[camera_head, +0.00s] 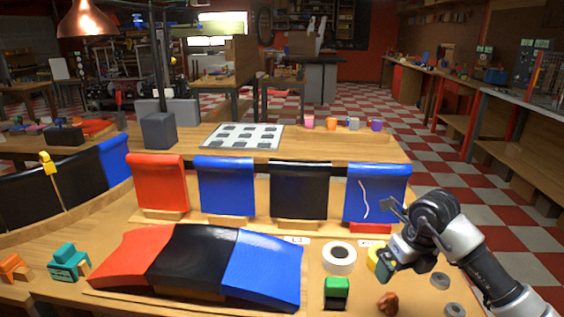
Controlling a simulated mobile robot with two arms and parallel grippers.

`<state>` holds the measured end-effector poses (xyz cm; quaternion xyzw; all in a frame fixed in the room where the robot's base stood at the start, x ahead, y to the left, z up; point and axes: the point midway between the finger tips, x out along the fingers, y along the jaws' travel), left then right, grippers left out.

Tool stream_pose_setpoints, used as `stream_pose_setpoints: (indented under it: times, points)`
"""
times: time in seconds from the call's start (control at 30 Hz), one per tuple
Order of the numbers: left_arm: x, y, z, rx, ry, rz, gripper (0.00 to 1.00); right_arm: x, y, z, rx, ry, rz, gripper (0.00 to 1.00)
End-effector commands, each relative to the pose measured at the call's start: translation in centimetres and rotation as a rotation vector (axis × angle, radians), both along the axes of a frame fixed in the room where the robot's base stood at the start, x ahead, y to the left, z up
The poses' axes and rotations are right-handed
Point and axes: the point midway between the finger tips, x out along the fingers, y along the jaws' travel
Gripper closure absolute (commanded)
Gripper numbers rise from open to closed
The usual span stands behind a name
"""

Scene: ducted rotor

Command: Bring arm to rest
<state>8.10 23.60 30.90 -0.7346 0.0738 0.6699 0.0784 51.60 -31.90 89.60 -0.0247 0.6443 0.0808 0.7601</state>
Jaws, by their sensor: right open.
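My right gripper (389,237) is at the right side of the bench, its arm coming in from the lower right. Its jaws are open, and I see nothing held between them. It is in front of the right blue panel (362,190), which has a pale squiggle on it, and over the bench near a yellow tape roll (373,258) that it partly hides. I cannot tell whether it touches anything. My left gripper is not in view.
Three curved panels, red (130,250), black (205,254) and blue (262,265), lie on the bench. Open checkered floor (470,190) is at the right.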

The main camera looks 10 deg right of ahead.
Motion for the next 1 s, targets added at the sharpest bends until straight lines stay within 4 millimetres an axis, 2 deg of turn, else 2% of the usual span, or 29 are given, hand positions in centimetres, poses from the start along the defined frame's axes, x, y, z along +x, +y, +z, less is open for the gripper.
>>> stream_pose_setpoints:
  times: [0.13, 0.27, 0.3, 0.4, 0.5, 0.57, 0.63, 0.7, 0.77, 0.87, 0.97, 1.0]
  points:
    - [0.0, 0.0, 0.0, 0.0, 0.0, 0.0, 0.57, -0.1, 6.1, -1.7, 0.248, -0.085, 0.113, 0.11]
    - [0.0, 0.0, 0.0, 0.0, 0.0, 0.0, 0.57, -1.1, 13.1, -1.4, 0.599, -0.195, 0.184, 0.11]
    - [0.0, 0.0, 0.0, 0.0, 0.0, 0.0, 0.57, -1.5, 15.0, -0.9, 0.714, -0.228, 0.186, 0.11]
    - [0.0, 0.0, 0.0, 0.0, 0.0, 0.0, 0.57, -2.7, 18.8, 1.3, 1.017, -0.311, 0.15, 0.11]
    - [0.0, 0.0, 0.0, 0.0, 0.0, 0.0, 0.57, -3.6, 20.8, 4.1, 1.33, -0.39, 0.033, 0.11]
    - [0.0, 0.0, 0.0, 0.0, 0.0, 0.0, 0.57, -3.9, 21.0, 5.8, 1.506, -0.429, -0.078, 0.11]
    - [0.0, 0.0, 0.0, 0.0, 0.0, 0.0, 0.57, -4.0, 20.3, 7.2, 1.691, -0.469, -0.243, 0.11]
    - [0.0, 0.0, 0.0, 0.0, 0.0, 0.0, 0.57, -4.0, 18.9, 7.9, 1.847, -0.499, -0.445, 0.11]
    - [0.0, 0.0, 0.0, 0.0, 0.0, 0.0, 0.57, -3.9, 17.2, 7.8, 1.953, -0.516, -0.648, 0.11]
    - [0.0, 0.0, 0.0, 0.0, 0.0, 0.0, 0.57, -3.9, 14.0, 6.0, 2.061, -0.521, -1.032, 0.11]
    - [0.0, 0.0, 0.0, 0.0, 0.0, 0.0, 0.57, -4.9, 11.0, 2.3, 2.069, -0.491, -1.461, 0.11]
    - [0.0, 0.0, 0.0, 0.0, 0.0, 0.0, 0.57, -5.6, 10.0, 0.5, 2.041, -0.466, -1.637, 0.11]
